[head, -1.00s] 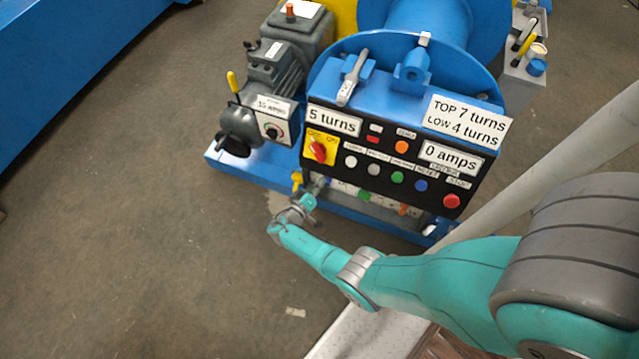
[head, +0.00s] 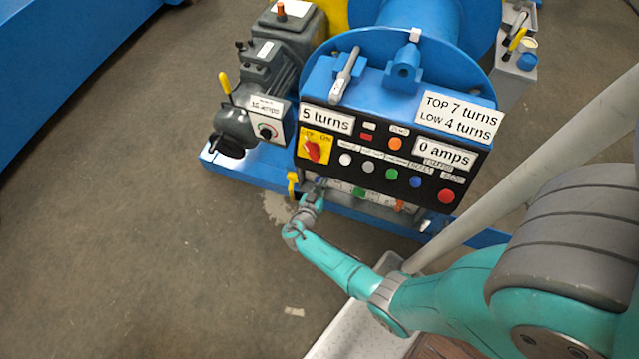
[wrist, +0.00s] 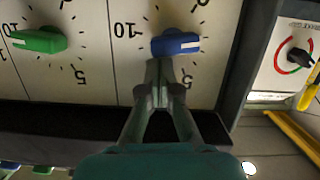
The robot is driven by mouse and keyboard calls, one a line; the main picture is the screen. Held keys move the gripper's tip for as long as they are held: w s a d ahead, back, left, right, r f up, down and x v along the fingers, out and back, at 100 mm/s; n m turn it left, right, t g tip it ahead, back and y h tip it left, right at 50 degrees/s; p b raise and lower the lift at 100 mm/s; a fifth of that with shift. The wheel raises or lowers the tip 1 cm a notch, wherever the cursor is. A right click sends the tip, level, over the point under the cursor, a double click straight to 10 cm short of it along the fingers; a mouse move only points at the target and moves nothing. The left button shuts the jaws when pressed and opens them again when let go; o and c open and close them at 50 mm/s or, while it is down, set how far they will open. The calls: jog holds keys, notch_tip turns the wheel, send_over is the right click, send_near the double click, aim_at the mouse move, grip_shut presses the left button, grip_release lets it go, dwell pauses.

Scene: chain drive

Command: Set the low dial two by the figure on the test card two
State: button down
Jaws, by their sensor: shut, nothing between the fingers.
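A card (head: 459,117) on top of the machine reads "TOP 7 turns, LOW 4 turns". Below the black panel is a low row of dials: a blue dial (head: 320,181), a green dial (head: 359,192) and an orange dial (head: 399,205). My gripper (head: 316,191) is at the blue dial's end of this row. In the wrist view my shut, empty gripper (wrist: 161,76) points at the lower edge of the blue dial (wrist: 176,43); I cannot tell whether it touches. The blue dial's white mark is at its right end. The green dial (wrist: 40,41) has its white mark at the left.
The black panel (head: 377,181) above carries coloured buttons, a red and yellow switch (head: 314,147), and labels "5 turns" and "0 amps". A grey motor box with a small dial (head: 265,131) stands left. A pale pole (head: 540,160) crosses on the right. Floor at left is clear.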

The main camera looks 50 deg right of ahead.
jog(key=shift+s+d+f+m+t, duration=0.15)
jog(key=shift+s+f+m, duration=0.25)
jog(key=shift+m, duration=0.15)
jog(key=shift+s+d+f+m+t, duration=0.15)
jog(key=shift+s+f+m, duration=0.15)
jog(key=shift+m, duration=0.25)
jog(key=shift+s+f, duration=0.15)
jog(key=shift+f, duration=0.05)
dwell(0.4)
